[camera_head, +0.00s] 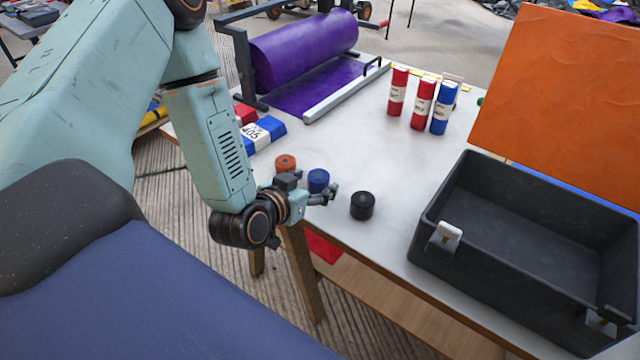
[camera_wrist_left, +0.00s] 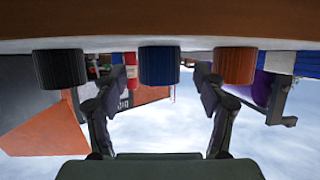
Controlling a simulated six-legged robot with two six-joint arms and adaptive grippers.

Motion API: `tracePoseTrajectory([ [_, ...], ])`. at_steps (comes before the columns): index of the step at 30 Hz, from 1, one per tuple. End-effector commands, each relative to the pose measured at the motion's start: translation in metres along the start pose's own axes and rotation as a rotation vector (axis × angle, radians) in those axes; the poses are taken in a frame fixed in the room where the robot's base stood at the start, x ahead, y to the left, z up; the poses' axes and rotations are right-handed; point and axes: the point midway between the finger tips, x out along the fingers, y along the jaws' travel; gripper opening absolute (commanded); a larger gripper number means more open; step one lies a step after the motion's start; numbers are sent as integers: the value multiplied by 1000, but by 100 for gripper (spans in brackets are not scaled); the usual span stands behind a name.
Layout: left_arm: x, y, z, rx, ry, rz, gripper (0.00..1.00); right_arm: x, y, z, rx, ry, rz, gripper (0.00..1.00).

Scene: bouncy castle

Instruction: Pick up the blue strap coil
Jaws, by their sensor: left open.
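The blue strap coil (camera_head: 318,180) stands on the white table near its left edge, between an orange coil (camera_head: 285,163) and a black coil (camera_head: 362,205). My left gripper (camera_head: 312,189) is open and low at the table edge, right by the blue coil, and hides part of its lower side. In the left wrist view, which is upside down, the blue coil (camera_wrist_left: 159,65) lies ahead, between the spread fingers of the left gripper (camera_wrist_left: 160,88). The orange coil (camera_wrist_left: 234,65) is close to one finger, and the black coil (camera_wrist_left: 60,68) is outside the other. My right gripper is not in view.
A dark grey open crate (camera_head: 432,215) stands on the right of the table, with an orange panel (camera_head: 560,90) behind it. Red and blue cylinders (camera_head: 421,104) stand farther back. A purple roll (camera_head: 305,50) lies on a frame at the far left. Table between coils and cylinders is clear.

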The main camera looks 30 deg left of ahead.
Motion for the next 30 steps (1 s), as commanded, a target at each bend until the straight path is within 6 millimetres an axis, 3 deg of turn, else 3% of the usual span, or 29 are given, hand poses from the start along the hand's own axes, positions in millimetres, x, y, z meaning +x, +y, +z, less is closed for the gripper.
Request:
tracePoseTrajectory([
  [6, 28, 1, 2, 2, 1, 2, 71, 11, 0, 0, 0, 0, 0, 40],
  [15, 33, 1, 0, 0, 0, 1, 70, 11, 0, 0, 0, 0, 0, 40],
  [30, 32, 1, 0, -1, -1, 1, 28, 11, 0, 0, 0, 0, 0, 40],
])
